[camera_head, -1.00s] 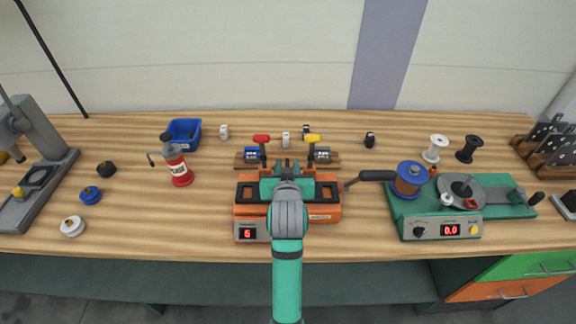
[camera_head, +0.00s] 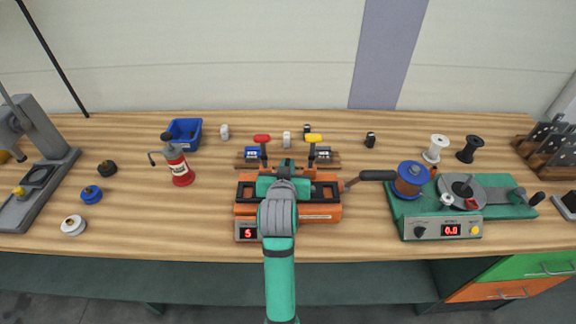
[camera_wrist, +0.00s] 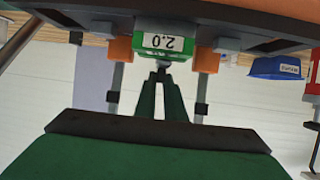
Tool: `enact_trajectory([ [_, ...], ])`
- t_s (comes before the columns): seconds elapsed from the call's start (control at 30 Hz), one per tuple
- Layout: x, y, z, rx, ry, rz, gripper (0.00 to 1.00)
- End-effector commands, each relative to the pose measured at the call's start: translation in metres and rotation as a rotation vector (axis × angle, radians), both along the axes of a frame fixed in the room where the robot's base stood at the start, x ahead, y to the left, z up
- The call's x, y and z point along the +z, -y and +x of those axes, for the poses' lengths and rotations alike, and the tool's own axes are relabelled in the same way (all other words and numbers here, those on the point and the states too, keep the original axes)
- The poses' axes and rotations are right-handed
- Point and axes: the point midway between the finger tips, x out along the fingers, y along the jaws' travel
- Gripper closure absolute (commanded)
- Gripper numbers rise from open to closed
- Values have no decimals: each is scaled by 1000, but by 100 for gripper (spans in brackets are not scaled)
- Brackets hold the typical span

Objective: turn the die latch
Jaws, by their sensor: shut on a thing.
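The orange strander machine (camera_head: 322,212) stands at the middle of the bench, with my arm in front of part of it. In the wrist view, which is upside down, a green die block (camera_wrist: 150,53) marked 2.0 sits between two orange blocks. My gripper (camera_wrist: 161,74) has its two green fingers close together at this green block. They are shut on a small dark part, apparently the die latch, which is mostly hidden between the fingertips. In the head view my arm hides the fingertips and the latch.
Red-handled (camera_head: 262,139) and yellow-handled (camera_head: 313,138) levers stand behind the machine. A red bottle (camera_head: 180,170) and blue bin (camera_head: 184,131) are to the left.

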Motion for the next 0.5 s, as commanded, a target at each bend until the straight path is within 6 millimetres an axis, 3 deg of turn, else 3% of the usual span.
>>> enact_trajectory([
  [0.5, 1, -10, 3, -397, 2, -2, 100],
])
